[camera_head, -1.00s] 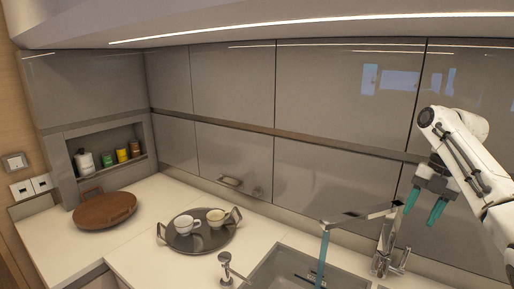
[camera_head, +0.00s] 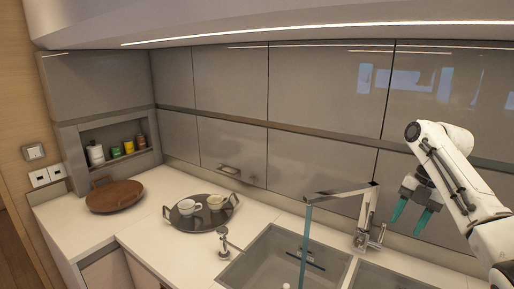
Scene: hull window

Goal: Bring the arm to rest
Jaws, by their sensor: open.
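My white arm comes in from the right edge. My gripper (camera_head: 413,216) hangs in the air with its teal fingers apart, pointing down, open and empty. It is right of the faucet (camera_head: 364,215), in front of the grey wall panels. I cannot tell how far the fingers are from the panels.
A teal stream runs from the spout into the sink (camera_head: 262,262). A dark round tray (camera_head: 188,222) with two cups stands on the counter, left of the sink. A brown wooden tray (camera_head: 113,203) lies at the left corner below a niche with small jars. Free counter (camera_head: 140,225) lies between the trays.

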